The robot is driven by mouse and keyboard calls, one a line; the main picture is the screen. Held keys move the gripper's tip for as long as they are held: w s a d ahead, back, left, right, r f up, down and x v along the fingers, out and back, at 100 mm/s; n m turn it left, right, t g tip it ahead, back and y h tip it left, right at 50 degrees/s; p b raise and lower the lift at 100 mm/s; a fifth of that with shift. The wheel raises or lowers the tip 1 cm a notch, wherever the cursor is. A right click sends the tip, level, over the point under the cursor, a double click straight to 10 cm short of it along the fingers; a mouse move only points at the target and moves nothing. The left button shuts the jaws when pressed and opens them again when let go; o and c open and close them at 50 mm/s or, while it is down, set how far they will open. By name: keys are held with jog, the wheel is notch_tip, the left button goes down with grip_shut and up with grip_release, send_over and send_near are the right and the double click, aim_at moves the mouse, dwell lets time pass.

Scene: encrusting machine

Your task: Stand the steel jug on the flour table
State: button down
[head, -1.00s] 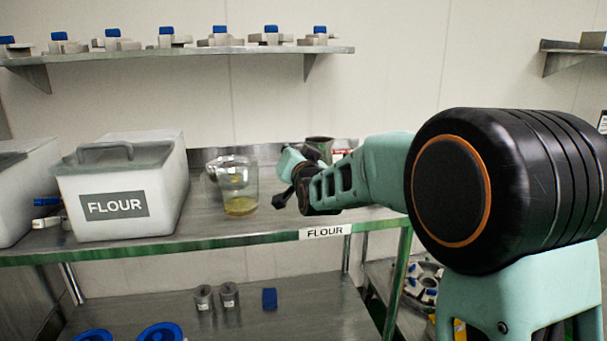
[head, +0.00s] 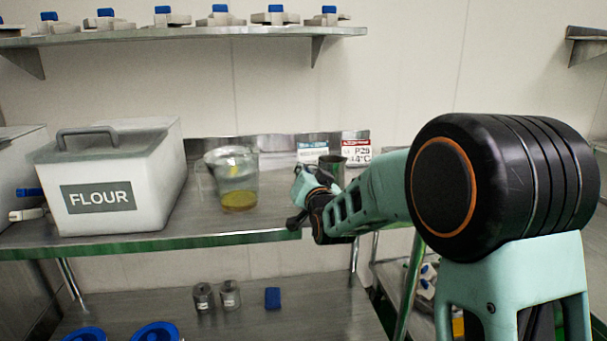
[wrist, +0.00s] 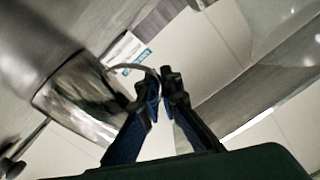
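The steel jug (head: 333,164) shows as a small dark grey vessel behind my gripper (head: 306,192) in the head view, looking roughly upright. My arm hides its lower part, so I cannot tell whether its base touches the flour table (head: 272,208). In the wrist view the shiny jug (wrist: 78,98) is at left, with its curved handle reaching my fingertips (wrist: 161,84). The fingers are nearly together and look closed on that handle. My gripper is over the right end of the flour table.
A glass jug (head: 238,182) with yellow liquid stands left of my gripper. A lidded white FLOUR bin (head: 105,195) is farther left. Small signs (head: 356,150) stand at the back. The lower shelf (head: 240,322) holds two metal pots and blue items. Bare tabletop lies between glass jug and gripper.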

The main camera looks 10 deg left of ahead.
jog(key=shift+r, duration=0.2)
jog(key=c, duration=2.6)
grip_release()
jog(key=shift+f, duration=0.25)
jog(key=o, duration=0.4)
jog(key=shift+o, duration=0.2)
jog(key=shift+r, duration=0.15)
jog(key=shift+s+d, duration=0.1)
jog(key=shift+s, duration=0.05)
jog(key=p+v, duration=0.1)
jog(key=v, duration=1)
jog(key=shift+s+d+r, duration=0.1)
jog(key=shift+s, duration=0.3)
